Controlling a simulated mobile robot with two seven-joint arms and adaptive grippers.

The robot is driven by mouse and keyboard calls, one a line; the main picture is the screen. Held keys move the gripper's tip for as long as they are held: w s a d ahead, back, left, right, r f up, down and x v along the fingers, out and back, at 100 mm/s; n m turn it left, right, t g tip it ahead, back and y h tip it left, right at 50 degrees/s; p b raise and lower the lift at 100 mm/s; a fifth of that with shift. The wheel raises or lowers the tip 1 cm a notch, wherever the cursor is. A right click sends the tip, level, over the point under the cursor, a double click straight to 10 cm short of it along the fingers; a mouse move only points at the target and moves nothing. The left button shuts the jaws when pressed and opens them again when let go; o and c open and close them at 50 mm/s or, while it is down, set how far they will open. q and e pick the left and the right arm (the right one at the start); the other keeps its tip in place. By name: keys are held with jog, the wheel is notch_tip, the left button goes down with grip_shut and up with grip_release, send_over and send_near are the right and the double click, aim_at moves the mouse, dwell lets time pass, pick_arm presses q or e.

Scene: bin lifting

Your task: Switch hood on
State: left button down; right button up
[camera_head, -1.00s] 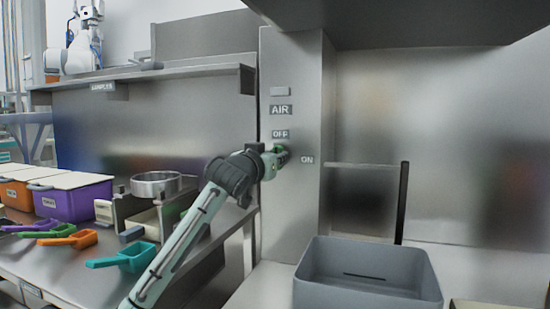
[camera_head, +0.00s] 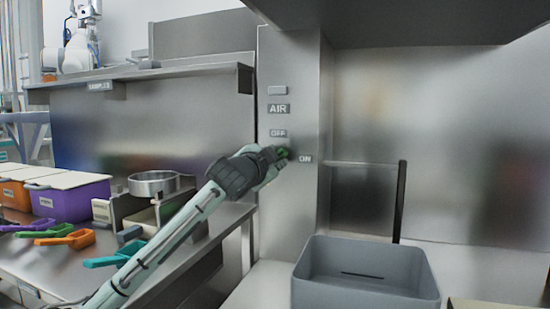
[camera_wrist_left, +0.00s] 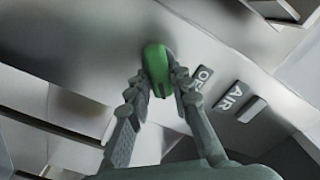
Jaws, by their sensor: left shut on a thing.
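The green hood switch knob (camera_wrist_left: 156,66) sits on the steel panel (camera_head: 297,200) between the OFF label (camera_head: 279,133) and the ON label (camera_head: 305,158). My left gripper (camera_head: 278,154) is at the knob, its arm coming up from the lower left. In the left wrist view, the two fingers of my left gripper (camera_wrist_left: 158,92) are shut on the knob, one on each side. In the head view the gripper hides most of the knob, and only a bit of green shows. My right gripper is not in view.
A grey bin (camera_head: 365,275) stands at the lower right. On the left bench are a purple bin (camera_head: 75,202), an orange bin (camera_head: 18,200), coloured scoops and a round metal sieve (camera_head: 154,184). A steel shelf (camera_head: 150,72) runs above the bench.

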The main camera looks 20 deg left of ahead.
pick_arm(q)
jog(key=shift+d+f+m, duration=0.1)
jog(key=shift+f+m, duration=0.05)
jog(key=shift+m, duration=1.8)
jog(key=shift+d+f+m, duration=0.1)
jog(key=shift+f+m, duration=0.05)
jog(key=shift+m, duration=1.8)
jog(key=c, duration=1.4)
grip_release()
jog(key=shift+o, duration=0.2)
jog(key=s, duration=1.2)
jog(key=shift+a, duration=0.25)
